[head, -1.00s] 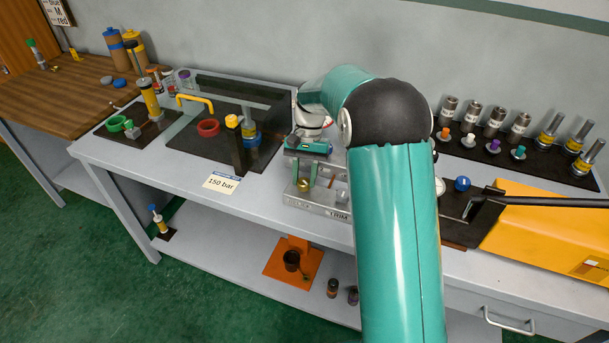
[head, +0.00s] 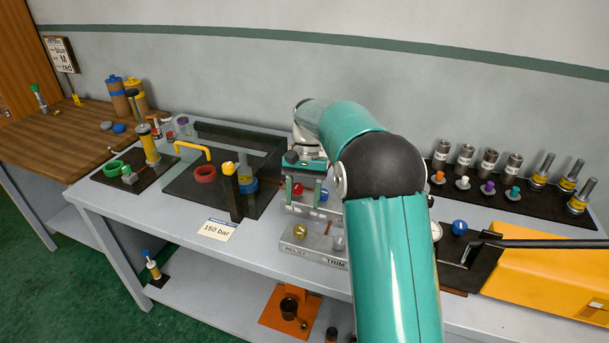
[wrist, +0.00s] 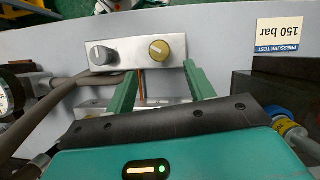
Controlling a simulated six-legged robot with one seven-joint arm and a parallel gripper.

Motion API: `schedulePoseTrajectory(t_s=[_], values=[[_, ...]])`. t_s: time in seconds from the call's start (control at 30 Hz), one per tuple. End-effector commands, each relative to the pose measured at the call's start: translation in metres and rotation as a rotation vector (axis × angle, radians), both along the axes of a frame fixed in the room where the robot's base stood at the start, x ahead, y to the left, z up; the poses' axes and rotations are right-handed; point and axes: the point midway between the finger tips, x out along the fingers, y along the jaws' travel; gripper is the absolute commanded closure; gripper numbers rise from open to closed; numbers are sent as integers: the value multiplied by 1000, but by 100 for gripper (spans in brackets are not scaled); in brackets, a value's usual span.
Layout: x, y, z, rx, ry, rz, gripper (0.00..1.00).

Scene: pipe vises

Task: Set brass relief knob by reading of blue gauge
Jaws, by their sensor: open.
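The brass relief knob (head: 300,231) sits on the left of a light metal block labelled RELIEF and TRIM. It also shows in the wrist view (wrist: 159,50), beside the grey trim knob (wrist: 101,55). My gripper (head: 303,203) is open and empty, fingers pointing down behind the brass knob and apart from it. In the wrist view my two teal fingers (wrist: 160,78) are spread, with the knob beyond their tips. A white-faced gauge (wrist: 8,97) is cut off at the left edge of the wrist view. Its reading and any blue marking cannot be made out.
A 150 bar card (head: 217,229) lies left of the block. A dark plate with a red ring (head: 204,174) and a yellow handle is farther left. A blue ball knob (head: 460,227) and yellow pump housing (head: 545,280) stand right. My arm hides part of the bench.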

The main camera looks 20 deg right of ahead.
Motion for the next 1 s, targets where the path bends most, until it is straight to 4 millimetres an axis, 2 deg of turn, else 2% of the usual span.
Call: schedulePoseTrajectory(t_s=[0.1, 0.3, 0.43, 0.73, 0.87, 1.0], values=[[10, -5, 24, 0, -2, 0, 46], [20, -10, 52, 0, -1, 0, 46], [22, -11, 59, 0, 1, 0, 46], [22, -11, 61, 0, 0, 1, 46], [16, -9, 69, -4, -21, 9, 46], [-5, -4, 92, -16, -91, 39, 46]])
